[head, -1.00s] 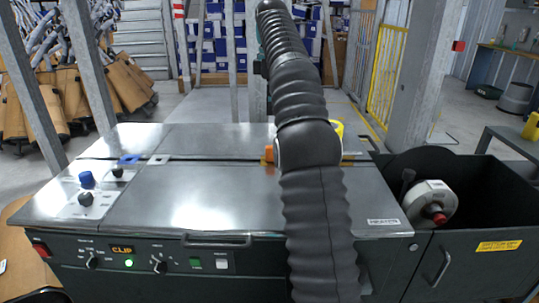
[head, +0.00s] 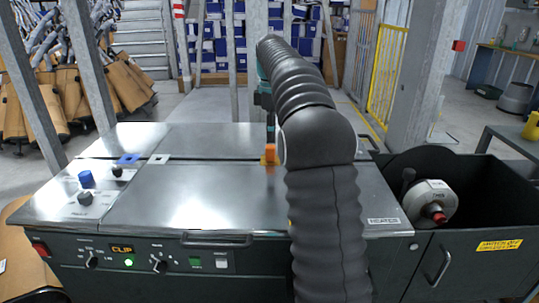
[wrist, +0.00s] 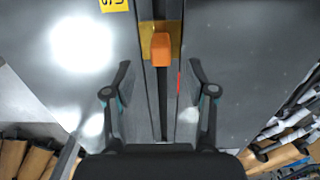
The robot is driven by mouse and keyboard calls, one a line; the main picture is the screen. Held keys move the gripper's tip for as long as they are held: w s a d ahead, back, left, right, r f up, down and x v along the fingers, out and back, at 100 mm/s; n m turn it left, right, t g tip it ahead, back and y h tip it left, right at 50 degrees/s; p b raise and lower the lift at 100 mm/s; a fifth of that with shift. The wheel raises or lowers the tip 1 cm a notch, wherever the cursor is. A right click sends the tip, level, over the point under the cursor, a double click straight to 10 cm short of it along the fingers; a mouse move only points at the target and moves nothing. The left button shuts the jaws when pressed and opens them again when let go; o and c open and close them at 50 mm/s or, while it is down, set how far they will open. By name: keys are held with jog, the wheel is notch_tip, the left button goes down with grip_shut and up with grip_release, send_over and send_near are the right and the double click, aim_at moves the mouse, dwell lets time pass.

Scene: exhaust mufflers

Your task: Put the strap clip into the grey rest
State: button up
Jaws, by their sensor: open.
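The strap clip appears to be the small orange block (head: 269,154) standing at the slot across the steel machine top. In the wrist view the orange block (wrist: 160,48) sits over a dark slot, with a yellow-brown plate beside it. My gripper (wrist: 158,66) is open and empty, its two fingers apart to either side of the slot, with the block between and just ahead of the tips. In the head view my gripper (head: 270,138) shows partly, just above or behind the block. The grey rest appears to be the small light-grey piece (head: 159,159) at the slot further left.
Blue and black knobs (head: 86,179) stand at the machine's left end. A black bin with a strap reel (head: 431,203) is at the right. The steel top (head: 200,200) is clear in front.

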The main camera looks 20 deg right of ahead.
aim_at(270, 146)
jog(key=shift+a+f+b, duration=0.15)
jog(key=shift+f+b, duration=0.4)
jog(key=shift+f, duration=2.1)
grip_shut()
